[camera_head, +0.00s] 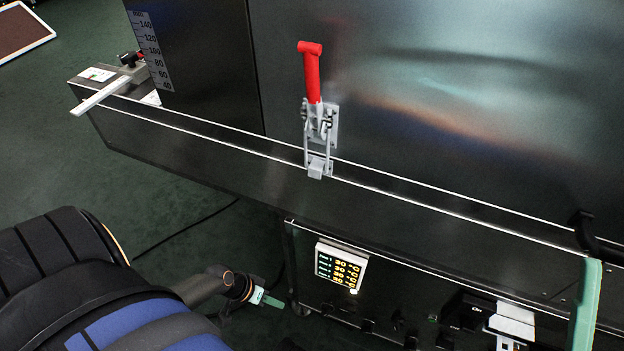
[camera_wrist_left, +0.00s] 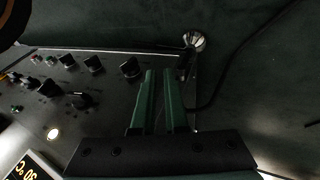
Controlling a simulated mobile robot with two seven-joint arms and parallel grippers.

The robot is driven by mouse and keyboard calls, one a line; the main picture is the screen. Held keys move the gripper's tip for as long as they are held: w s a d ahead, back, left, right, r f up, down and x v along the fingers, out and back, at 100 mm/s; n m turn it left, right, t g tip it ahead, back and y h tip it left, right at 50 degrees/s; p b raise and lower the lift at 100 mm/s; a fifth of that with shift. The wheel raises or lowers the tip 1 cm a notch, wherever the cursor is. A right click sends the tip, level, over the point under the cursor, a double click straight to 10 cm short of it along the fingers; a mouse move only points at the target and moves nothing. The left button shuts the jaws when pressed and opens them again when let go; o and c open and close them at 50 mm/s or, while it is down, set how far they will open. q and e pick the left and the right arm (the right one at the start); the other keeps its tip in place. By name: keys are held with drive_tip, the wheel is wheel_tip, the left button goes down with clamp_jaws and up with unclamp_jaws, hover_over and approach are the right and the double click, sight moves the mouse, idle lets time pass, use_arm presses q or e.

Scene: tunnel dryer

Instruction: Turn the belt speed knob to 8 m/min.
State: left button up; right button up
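In the left wrist view, several black knobs sit on a dark control panel (camera_wrist_left: 112,88). One knob (camera_wrist_left: 130,67) is just left of my left fingertips, and a larger one (camera_wrist_left: 80,100) is farther left. Their labels are unreadable, so I cannot tell which is the belt speed knob. My left gripper (camera_wrist_left: 160,72) has its two green fingers parallel with a narrow gap and nothing between them. It also shows in the head view (camera_head: 268,299), left of the panel (camera_head: 320,294). One green finger of my right gripper (camera_head: 585,305) shows at the lower right; its other finger is hidden.
A lit display (camera_head: 340,267) with yellow digits is on the panel. Above is the dryer's ledge (camera_head: 230,160) with a red-handled toggle clamp (camera_head: 312,75) and a slide bar (camera_head: 100,95). A round metal foot (camera_wrist_left: 194,40) stands beyond the panel's edge. Green floor lies open at left.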

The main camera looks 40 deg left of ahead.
sight(326, 311)
use_arm(q)
drive_tip(key=shift+w+d+r+t, duration=0.2)
drive_tip(key=shift+w+d+r, duration=0.15)
drive_tip(key=shift+r, duration=0.3)
drive_tip(key=shift+w+d+r+t, duration=0.25)
drive_tip(key=shift+d+r, duration=0.1)
drive_tip(key=shift+r, duration=0.25)
clamp_jaws()
drive_tip(key=d+r+b+x, duration=0.1)
drive_tip(key=b+x, duration=0.5)
drive_tip(key=x, duration=0.6)
drive_tip(key=shift+d+f+y, duration=0.3)
drive_tip(key=shift+d+f, duration=0.05)
drive_tip(key=shift+d, duration=0.45)
use_arm(e)
wheel_tip(326, 311, down, 6)
drive_tip(key=shift+w+a+f, duration=0.15)
drive_tip(key=shift+a+f, duration=0.1)
drive_tip(key=shift+a, duration=0.1)
use_arm(q)
drive_tip(key=shift+w, duration=0.1)
use_arm(e)
drive_tip(key=shift+r, duration=0.1)
